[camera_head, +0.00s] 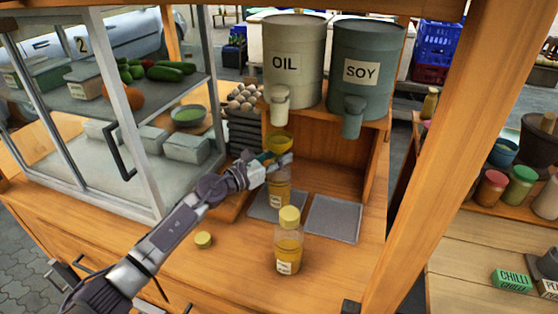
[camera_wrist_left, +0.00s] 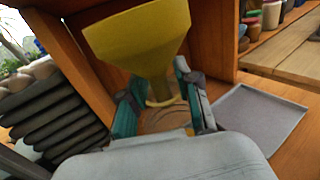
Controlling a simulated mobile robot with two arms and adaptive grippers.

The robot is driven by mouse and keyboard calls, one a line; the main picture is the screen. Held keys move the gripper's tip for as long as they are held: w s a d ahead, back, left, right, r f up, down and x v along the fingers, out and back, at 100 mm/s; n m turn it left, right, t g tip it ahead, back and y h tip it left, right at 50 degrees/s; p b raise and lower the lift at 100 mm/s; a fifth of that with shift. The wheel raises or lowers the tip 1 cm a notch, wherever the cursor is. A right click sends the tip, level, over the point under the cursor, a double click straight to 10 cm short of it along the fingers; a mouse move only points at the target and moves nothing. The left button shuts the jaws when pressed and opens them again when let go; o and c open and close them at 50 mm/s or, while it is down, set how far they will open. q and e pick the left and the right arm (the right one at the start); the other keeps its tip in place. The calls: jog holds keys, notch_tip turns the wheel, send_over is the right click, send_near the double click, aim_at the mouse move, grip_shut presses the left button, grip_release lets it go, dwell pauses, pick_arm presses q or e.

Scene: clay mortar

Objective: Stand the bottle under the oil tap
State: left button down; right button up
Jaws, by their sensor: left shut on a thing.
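A bottle of yellow oil with a pale label (camera_head: 277,199) is upright below the spout of the OIL tap (camera_head: 280,112). It is over the left grey mat (camera_head: 261,209); I cannot tell whether its base touches. A yellow funnel (camera_head: 279,143) sits on its neck and fills the upper left wrist view (camera_wrist_left: 140,40). My left gripper (camera_head: 274,161) is shut at the bottle's neck, just under the funnel. Its fingers flank the neck in the left wrist view (camera_wrist_left: 163,108). The right gripper is not in view.
A second, yellow-capped bottle (camera_head: 288,251) stands in front. A loose yellow cap (camera_head: 203,239) lies on the counter. The right grey mat (camera_head: 334,219) is empty. The SOY container (camera_head: 366,55) is beside the OIL container (camera_head: 294,55). A glass case (camera_head: 150,120) stands left.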

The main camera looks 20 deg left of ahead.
pick_arm(q)
jog(key=shift+f, duration=0.1)
jog(key=c, duration=0.9)
grip_release()
jog(key=shift+o, duration=0.4)
